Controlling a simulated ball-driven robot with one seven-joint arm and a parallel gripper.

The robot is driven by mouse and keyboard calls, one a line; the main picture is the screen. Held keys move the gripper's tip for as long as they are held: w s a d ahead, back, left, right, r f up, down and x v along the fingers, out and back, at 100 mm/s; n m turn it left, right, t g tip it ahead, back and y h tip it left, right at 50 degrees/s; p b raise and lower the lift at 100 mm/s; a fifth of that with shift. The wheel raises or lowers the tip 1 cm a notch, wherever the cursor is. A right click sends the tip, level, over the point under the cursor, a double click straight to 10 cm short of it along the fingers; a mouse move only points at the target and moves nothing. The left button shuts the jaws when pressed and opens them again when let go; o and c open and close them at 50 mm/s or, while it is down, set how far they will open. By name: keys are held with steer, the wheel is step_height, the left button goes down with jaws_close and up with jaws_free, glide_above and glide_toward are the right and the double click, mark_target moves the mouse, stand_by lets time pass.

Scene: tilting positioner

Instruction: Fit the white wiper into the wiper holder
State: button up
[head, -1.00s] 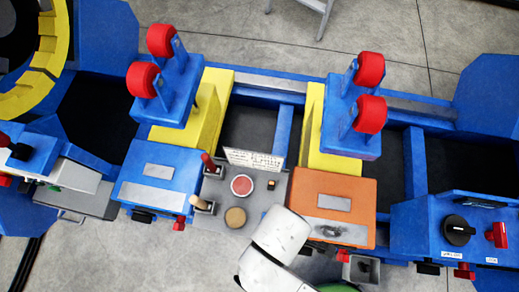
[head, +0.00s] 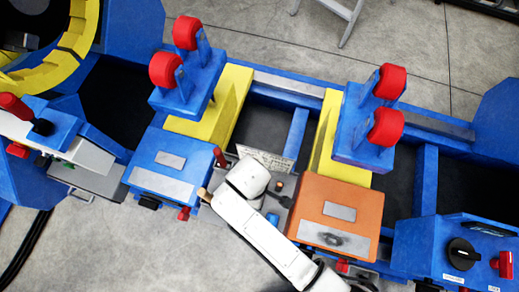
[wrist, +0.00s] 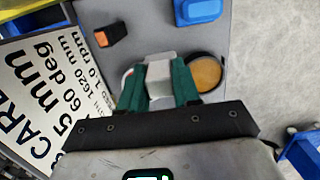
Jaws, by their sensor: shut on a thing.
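In the wrist view my gripper (wrist: 158,82) has its green fingers shut on the white wiper (wrist: 160,72), a pale block between the tips. The wiper is over the grey tray (wrist: 145,22), close to a round amber pad (wrist: 206,72) on its right. Part of a round rim shows just behind the left finger. Whether the wiper touches anything below cannot be told. A blue block-like piece (wrist: 198,11) sits on the tray further up; I cannot tell whether it is the wiper holder. In the head view my arm hides the gripper and wiper.
A printed card (wrist: 35,85) stands close on the left in the wrist view. A small orange-and-black block (wrist: 110,34) is on the tray. In the head view an orange box (head: 335,203) is right of the tray and a blue box (head: 165,172) left.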

steer(key=shift+w+a+f, duration=0.1)
steer(key=shift+w+f, duration=0.05)
steer(key=shift+f, duration=1.55)
steer(key=shift+f, duration=0.15)
steer(key=o, duration=1.1)
steer(key=shift+c, duration=0.2)
step_height(320, 180, up, 12)
steer(key=a, duration=0.1)
steer(key=shift+w+a, duration=0.15)
steer(key=shift+w, duration=0.1)
